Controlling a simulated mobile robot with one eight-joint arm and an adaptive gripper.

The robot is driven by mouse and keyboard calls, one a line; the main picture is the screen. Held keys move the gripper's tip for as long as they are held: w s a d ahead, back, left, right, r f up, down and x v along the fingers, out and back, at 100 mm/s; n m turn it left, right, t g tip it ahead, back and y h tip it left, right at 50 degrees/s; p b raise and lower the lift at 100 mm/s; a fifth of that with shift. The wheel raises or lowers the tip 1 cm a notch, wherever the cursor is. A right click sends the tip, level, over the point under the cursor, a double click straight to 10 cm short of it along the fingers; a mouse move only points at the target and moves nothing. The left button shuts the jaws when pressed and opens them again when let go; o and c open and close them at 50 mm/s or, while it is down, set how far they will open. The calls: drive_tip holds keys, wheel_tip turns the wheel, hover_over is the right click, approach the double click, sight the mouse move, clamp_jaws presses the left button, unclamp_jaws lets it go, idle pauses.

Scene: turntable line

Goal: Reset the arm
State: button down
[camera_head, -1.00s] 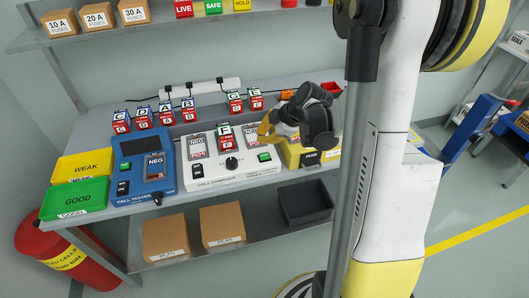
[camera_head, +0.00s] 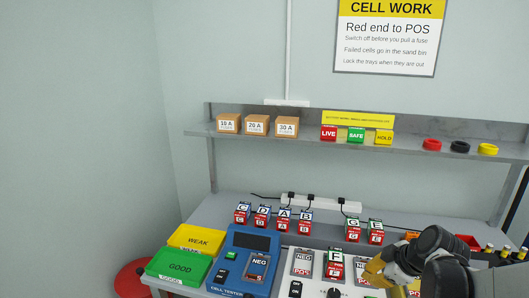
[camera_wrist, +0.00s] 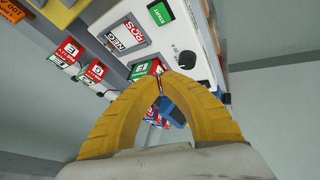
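My gripper (camera_head: 372,272) is at the lower right of the head view, its yellow fingers just right of cell F (camera_head: 335,266). In the wrist view my gripper (camera_wrist: 160,82) has its two curved fingertips brought together, with nothing visible between them. Cell F, green and red, stands in the white charger (camera_head: 318,290). In the wrist view a green and red cell (camera_wrist: 145,70) shows behind the fingertips; contact cannot be told. My dark wrist and forearm fill the lower right corner of the head view.
The blue cell tester (camera_head: 240,262) stands left of the charger, beside the green GOOD tray (camera_head: 180,266) and yellow WEAK tray (camera_head: 197,240). Several lettered cells stand behind. A shelf (camera_head: 270,138) above holds fuse boxes and coloured blocks.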

drive_tip(key=s+a+r+m+h, duration=0.1)
drive_tip(key=s+a+r+m, duration=0.3)
drive_tip(key=s, duration=0.4)
drive_tip(key=s+a+r+m+h, duration=0.1)
drive_tip(key=s+a+r+m, duration=0.4)
drive_tip(key=s+a+m, duration=0.2)
drive_tip(key=shift+s+a+r+t+h, duration=0.3)
drive_tip(key=shift+s+a, duration=0.1)
drive_tip(key=shift+s, duration=0.7)
